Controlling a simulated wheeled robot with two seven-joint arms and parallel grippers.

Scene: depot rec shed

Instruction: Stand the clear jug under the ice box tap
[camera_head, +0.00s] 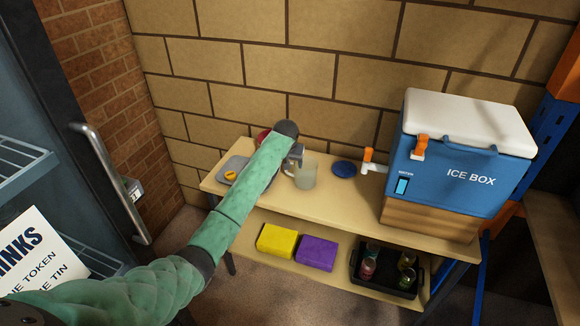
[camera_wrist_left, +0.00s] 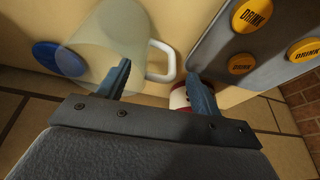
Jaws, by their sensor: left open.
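The clear jug (camera_head: 305,176) stands upright on the wooden bench top, left of the ice box (camera_head: 455,170). The ice box tap (camera_head: 374,162), white with an orange lever, sticks out from the box's left side. My left gripper (camera_head: 296,160) is at the jug's left side, partly hiding it. In the left wrist view the jug (camera_wrist_left: 105,35) is seen close up, with its white handle (camera_wrist_left: 172,62). My open left gripper (camera_wrist_left: 158,78) has its fingers on either side of the handle; I cannot tell whether they touch it. My right gripper is not in view.
A blue disc (camera_head: 344,169) lies between jug and tap. A grey board with yellow DRINK tokens (camera_wrist_left: 253,14) and a red-and-white item (camera_wrist_left: 180,98) are near the gripper. The lower shelf holds yellow (camera_head: 277,241) and purple (camera_head: 316,253) blocks and a black bottle crate (camera_head: 357,259).

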